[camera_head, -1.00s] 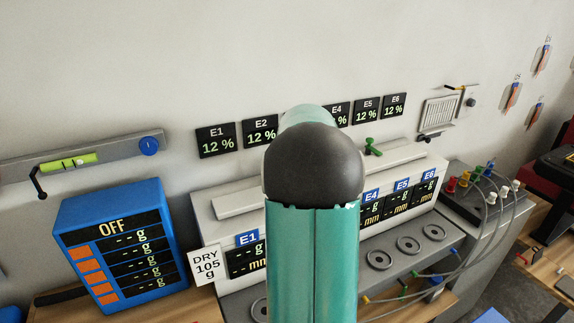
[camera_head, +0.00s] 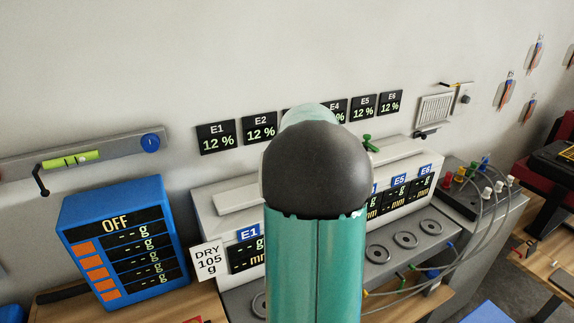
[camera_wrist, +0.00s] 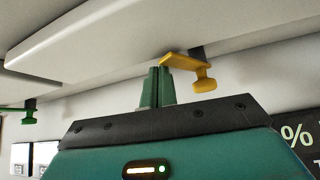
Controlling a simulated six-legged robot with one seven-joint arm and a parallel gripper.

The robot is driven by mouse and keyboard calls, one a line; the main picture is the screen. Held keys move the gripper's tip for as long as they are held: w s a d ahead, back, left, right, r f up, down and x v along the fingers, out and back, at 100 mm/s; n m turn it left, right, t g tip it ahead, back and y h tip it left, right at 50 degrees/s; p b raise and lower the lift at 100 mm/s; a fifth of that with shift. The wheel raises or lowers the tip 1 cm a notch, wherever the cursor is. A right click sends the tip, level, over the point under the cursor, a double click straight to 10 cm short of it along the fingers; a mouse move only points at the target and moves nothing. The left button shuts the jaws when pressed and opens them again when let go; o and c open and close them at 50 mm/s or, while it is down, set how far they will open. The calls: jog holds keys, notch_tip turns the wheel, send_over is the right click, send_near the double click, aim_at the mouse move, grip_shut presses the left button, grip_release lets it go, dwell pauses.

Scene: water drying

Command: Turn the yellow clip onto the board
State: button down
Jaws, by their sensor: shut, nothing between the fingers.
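In the wrist view, the yellow clip (camera_wrist: 205,80) is mounted by a dark pivot near the edge of a pale board (camera_wrist: 100,40). Its flat bar reaches left along the board's edge, and a round-ended knob hangs at its right. My gripper (camera_wrist: 158,70) has green fingers that are shut together and empty. The fingertips are just left of the bar's left end; I cannot tell whether they touch it. In the head view, my arm hides the gripper and the yellow clip.
A green clip (camera_wrist: 28,114) sits farther left in the wrist view. In the head view, a green clip (camera_head: 368,143) stands on the white display unit (camera_head: 228,204). A blue scale (camera_head: 115,240) is at left; cables and colored plugs (camera_head: 470,178) are at right.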

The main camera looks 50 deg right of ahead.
jog(key=shift+s+a, duration=0.1)
jog(key=shift+a, duration=0.15)
dwell(0.4)
jog(key=shift+s, duration=0.15)
jog(key=shift+s+a, duration=0.25)
jog(key=shift+s, duration=0.35)
